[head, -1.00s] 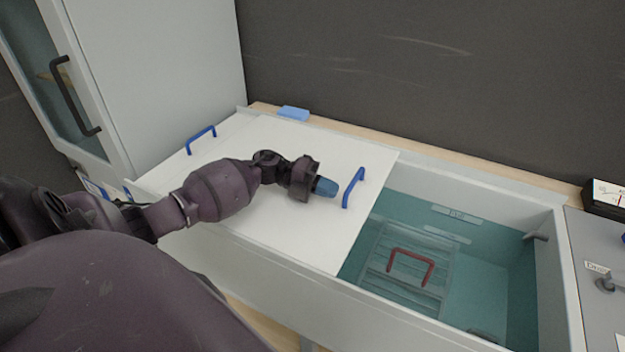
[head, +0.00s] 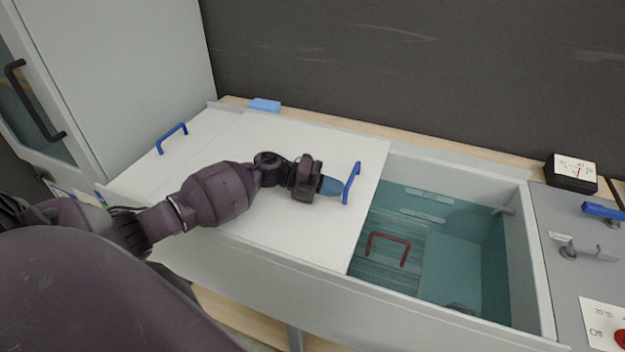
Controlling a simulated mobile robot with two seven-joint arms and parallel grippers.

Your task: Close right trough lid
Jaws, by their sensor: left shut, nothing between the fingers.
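The right trough lid (head: 300,226) is a white sliding panel with an upright blue handle (head: 350,183) near its right edge. It covers the middle of the trough. The trough's right part is open, showing teal water (head: 465,262) and a red handle (head: 388,240) in it. My left gripper (head: 332,186) is shut and empty, with its blue fingertips against or very close to the left side of the blue handle. Exact contact is hard to tell. My right gripper is not in view.
A left lid with its own blue handle (head: 172,138) lies at the trough's left end. A blue block (head: 264,105) sits on the back ledge. A cabinet (head: 110,70) stands at left. A gauge box (head: 572,173) and a grey panel with levers (head: 575,225) are at right.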

